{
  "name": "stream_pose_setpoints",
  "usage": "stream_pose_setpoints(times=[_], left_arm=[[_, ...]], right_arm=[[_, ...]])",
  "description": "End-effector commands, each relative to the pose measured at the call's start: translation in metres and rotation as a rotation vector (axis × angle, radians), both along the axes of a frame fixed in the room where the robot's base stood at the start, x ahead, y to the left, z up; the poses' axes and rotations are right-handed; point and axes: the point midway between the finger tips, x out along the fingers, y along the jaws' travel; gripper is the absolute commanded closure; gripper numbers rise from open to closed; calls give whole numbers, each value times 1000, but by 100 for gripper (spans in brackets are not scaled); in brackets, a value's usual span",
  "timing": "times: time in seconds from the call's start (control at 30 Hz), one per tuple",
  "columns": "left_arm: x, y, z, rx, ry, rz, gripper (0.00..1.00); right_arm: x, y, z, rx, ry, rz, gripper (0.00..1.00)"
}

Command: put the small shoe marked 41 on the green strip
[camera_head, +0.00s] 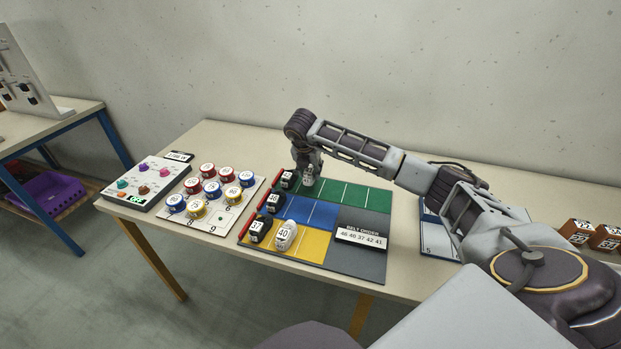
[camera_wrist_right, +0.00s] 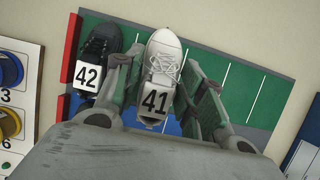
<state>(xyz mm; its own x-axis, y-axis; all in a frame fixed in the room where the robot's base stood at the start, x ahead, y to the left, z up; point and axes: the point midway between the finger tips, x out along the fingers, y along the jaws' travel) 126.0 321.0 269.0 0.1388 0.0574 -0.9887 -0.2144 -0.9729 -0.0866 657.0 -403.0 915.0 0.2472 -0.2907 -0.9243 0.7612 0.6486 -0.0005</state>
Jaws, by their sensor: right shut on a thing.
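The white shoe marked 41 (camera_wrist_right: 164,58) is between the fingers of my right gripper (camera_wrist_right: 158,85), which is shut on it, over the green strip (camera_wrist_right: 228,80) beside the black shoe marked 42 (camera_wrist_right: 100,52). In the head view my right gripper (camera_head: 307,180) is at the left part of the green strip (camera_head: 345,193), and the shoe is mostly hidden by it. I cannot tell whether the shoe touches the strip. My left gripper is not in view.
On the blue strip (camera_head: 313,212) stands a dark shoe marked 46 (camera_head: 271,203). On the yellow strip (camera_head: 313,246) are a dark shoe marked 37 (camera_head: 258,230) and a white shoe marked 40 (camera_head: 286,236). A sign (camera_head: 360,237) reads belt order 46 40 37 42 41. Round tins stand at left.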

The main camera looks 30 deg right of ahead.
Motion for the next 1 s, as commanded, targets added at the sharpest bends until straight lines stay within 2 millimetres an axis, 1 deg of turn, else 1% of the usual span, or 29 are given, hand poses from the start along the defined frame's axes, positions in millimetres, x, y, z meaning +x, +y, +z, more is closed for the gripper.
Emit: stream_pose_setpoints(times=[0.33,0.7,1.0], left_arm=[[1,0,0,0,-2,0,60],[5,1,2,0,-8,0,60],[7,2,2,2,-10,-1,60]], right_arm=[[0,0,-2,0,0,0,85],[-1,0,-35,1,2,0,85],[0,0,-38,0,0,0,85]])
